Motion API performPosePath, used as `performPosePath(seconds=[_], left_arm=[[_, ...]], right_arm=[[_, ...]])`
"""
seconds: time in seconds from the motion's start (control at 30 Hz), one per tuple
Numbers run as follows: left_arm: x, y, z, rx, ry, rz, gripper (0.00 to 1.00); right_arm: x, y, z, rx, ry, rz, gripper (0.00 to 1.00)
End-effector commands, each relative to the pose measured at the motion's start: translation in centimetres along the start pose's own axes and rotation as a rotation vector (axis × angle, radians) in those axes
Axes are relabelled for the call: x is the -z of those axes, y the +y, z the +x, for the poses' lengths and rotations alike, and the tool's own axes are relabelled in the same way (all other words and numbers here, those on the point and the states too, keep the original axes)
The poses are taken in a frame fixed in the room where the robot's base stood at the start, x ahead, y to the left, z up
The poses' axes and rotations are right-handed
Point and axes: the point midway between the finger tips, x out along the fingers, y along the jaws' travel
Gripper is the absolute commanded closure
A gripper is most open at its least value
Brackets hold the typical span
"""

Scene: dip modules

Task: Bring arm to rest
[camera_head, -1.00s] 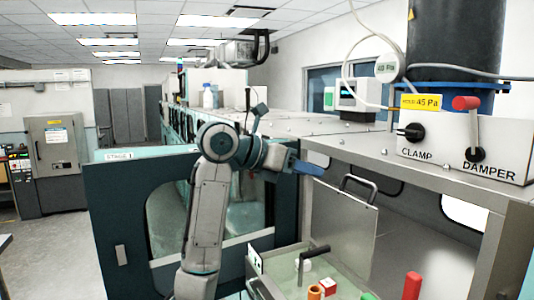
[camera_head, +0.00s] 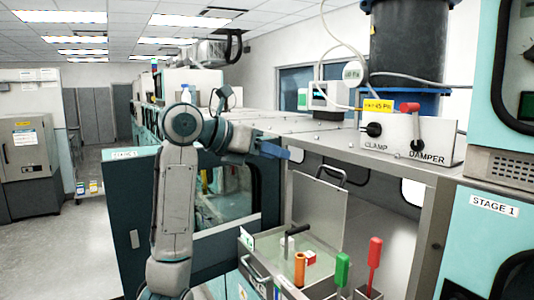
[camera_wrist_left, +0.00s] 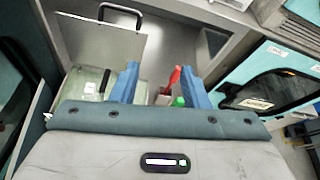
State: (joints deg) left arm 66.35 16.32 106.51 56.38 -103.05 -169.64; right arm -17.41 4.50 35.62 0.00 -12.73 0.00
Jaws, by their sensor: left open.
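My left arm rises from the bottom of the head view and bends right at its elbow. Its left gripper (camera_head: 282,153) is in front of the front edge of the metal cabinet top, above and left of the raised lid of the tray. In the left wrist view its two blue fingers (camera_wrist_left: 160,88) stand well apart with nothing between them held. Beyond the fingers, the wrist view shows the tray, a red handle and a green handle lower down. My right gripper is in neither view.
A dark door (camera_head: 134,205) stands open. The clamp and damper panel (camera_head: 402,141) is on the cabinet.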

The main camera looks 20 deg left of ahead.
Motion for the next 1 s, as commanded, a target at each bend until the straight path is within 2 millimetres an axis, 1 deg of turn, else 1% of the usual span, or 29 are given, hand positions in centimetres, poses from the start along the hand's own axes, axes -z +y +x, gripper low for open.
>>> performPosePath(seconds=[0.23, 0.4, 0.47, 0.53, 0.57, 0.67, 0.7, 0.77, 0.8, 0.87, 0.9, 0.97, 1.0], left_arm=[[0.0, 0.0, 0.0, 0.000, 0.000, 0.000, 0.59], [0.1, 0.0, 0.1, 0.000, 0.001, -0.003, 0.59], [0.8, 0.3, 0.5, -0.005, 0.008, -0.036, 0.59], [2.5, 0.8, 1.5, -0.018, 0.022, -0.111, 0.59], [3.5, 1.2, 2.1, -0.028, 0.030, -0.159, 0.59], [8.0, 2.4, 4.4, -0.072, 0.061, -0.372, 0.59], [10.1, 3.0, 5.3, -0.096, 0.073, -0.472, 0.59], [13.4, 3.7, 6.6, -0.137, 0.088, -0.624, 0.59], [15.7, 4.0, 7.2, -0.165, 0.095, -0.724, 0.59], [19.0, 4.5, 8.1, -0.210, 0.100, -0.871, 0.59], [21.2, 4.7, 8.6, -0.241, 0.103, -0.969, 0.59], [24.6, 4.9, 9.1, -0.291, 0.103, -1.114, 0.59], [26.9, 5.0, 9.3, -0.326, 0.100, -1.210, 0.59]], right_arm=[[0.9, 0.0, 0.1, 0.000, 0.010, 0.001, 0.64], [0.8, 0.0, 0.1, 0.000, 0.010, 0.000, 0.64], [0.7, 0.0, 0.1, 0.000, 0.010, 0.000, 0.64], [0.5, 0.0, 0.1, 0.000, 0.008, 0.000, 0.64], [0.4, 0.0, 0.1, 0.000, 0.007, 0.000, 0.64], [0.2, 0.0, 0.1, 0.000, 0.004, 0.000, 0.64], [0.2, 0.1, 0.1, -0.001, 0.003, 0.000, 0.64], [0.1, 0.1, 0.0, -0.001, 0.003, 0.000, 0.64], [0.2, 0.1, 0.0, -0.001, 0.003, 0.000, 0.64], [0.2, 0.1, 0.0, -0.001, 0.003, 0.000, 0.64], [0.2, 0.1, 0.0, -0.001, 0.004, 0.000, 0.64], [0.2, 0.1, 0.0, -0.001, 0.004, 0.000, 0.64], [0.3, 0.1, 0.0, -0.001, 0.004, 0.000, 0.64]])
